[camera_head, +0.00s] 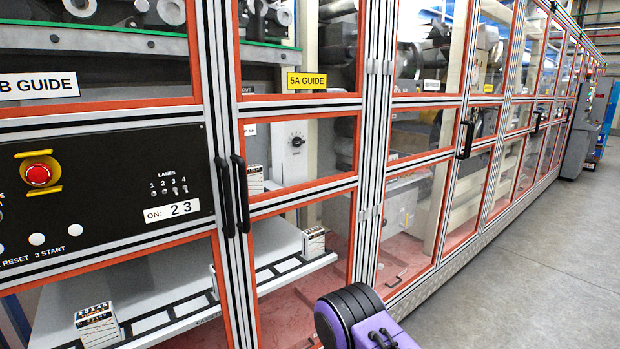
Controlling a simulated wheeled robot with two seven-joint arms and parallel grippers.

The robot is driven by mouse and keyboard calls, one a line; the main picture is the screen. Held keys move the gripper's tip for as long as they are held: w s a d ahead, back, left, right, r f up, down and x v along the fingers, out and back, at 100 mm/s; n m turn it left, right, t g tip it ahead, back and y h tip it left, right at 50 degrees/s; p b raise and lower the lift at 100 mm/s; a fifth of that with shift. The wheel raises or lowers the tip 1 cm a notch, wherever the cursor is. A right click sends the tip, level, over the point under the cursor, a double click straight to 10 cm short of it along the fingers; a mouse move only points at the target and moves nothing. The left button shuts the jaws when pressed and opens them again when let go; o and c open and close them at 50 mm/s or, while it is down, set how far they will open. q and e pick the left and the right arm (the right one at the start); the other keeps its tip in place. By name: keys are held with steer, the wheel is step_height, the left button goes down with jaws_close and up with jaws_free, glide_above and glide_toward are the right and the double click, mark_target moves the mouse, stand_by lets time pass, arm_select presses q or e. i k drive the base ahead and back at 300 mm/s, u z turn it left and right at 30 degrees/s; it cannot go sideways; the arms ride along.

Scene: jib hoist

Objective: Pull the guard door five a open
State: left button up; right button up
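Neither of my grippers is in view. A purple and black part of my arm covers the bottom of the picture, in front of the door's lower right corner.
To the left is a black control panel (100,195) with a red stop button (39,174). More guard doors with black handles (465,140) run away to the right. Small cartons (314,241) sit behind the panels. The grey floor (540,270) at the right is clear.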

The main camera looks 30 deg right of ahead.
mark_target(238, 110)
steer(key=z, duration=0.75)
steer(key=k, duration=0.3)
steer(key=z, duration=0.45)
steer(key=i, duration=0.7)
steer(key=u, duration=0.3)
